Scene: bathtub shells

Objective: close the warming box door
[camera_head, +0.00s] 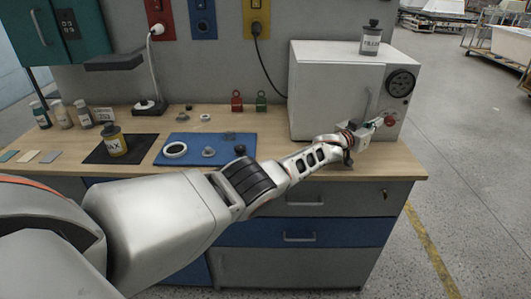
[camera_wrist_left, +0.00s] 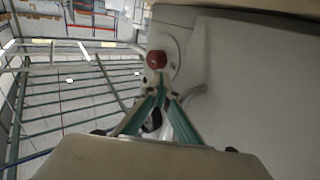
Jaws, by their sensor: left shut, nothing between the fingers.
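The white warming box (camera_head: 330,58) stands at the right end of the workbench. Its front door (camera_head: 325,100) looks flush or nearly flush with the box; I cannot tell whether it is fully shut. The door handle (camera_head: 369,101) is a vertical bar at its right edge. A red knob (camera_head: 390,121) sits on the control panel, and it also shows in the left wrist view (camera_wrist_left: 157,60). My left gripper (camera_head: 377,126) is shut and empty, in front of the box's lower right, with its fingertips (camera_wrist_left: 161,90) close to the knob. My right gripper is out of view.
Red and green padlock-like items (camera_head: 249,101) stand beside the box.

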